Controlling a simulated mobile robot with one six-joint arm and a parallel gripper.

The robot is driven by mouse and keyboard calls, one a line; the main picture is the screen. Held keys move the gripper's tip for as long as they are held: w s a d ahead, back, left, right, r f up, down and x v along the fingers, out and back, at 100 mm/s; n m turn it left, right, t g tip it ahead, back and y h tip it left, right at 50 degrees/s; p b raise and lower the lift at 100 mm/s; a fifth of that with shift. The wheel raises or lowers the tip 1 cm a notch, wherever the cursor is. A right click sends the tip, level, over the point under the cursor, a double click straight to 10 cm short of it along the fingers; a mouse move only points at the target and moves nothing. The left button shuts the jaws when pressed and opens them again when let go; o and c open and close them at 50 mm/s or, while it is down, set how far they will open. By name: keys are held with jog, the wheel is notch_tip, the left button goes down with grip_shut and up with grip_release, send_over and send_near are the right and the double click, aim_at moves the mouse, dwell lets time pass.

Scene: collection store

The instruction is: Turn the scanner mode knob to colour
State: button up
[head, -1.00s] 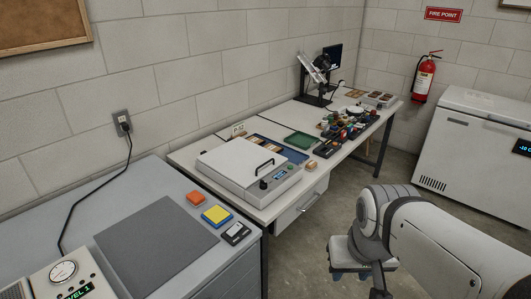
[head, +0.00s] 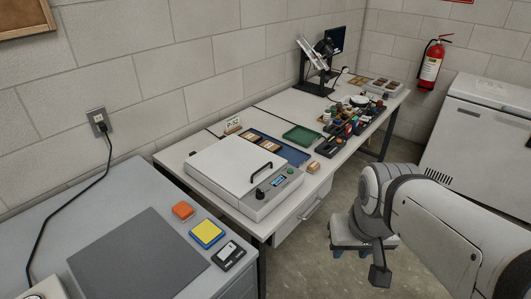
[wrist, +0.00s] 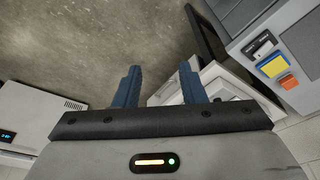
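The flatbed scanner (head: 228,164) is a light grey box with a closed lid and a black lid handle. It stands on the near end of the white bench. Its front panel carries a dark round mode knob (head: 260,194) beside a small lit display (head: 278,182) and a green button (head: 291,171). The knob's pointer and setting are too small to read. My gripper (wrist: 158,88) shows two blue fingers, apart, with nothing between them. In the head view it hangs over the floor to the right of the bench, clear of the scanner.
A grey cabinet (head: 92,208) stands at the near left, with orange and yellow blocks on top. A green tray (head: 302,135) and several small items crowd the bench beyond the scanner. A white freezer (head: 483,125) stands at right. Open floor lies between bench and freezer.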

jog(key=w+a+r+m+b, duration=0.1)
jog(key=w+a+m, duration=0.25)
jog(key=w, duration=0.65)
jog(key=m+g+b, duration=0.2)
jog(key=m, duration=0.5)
send_over(260, 190)
jog(key=shift+n, duration=0.25)
jog(key=f, duration=1.2)
jog(key=shift+s+d+f, duration=0.2)
jog(key=shift+s+f, duration=0.05)
jog(key=f, duration=0.7)
jog(key=shift+w+a+f, duration=0.2)
jog(key=shift+f, duration=0.15)
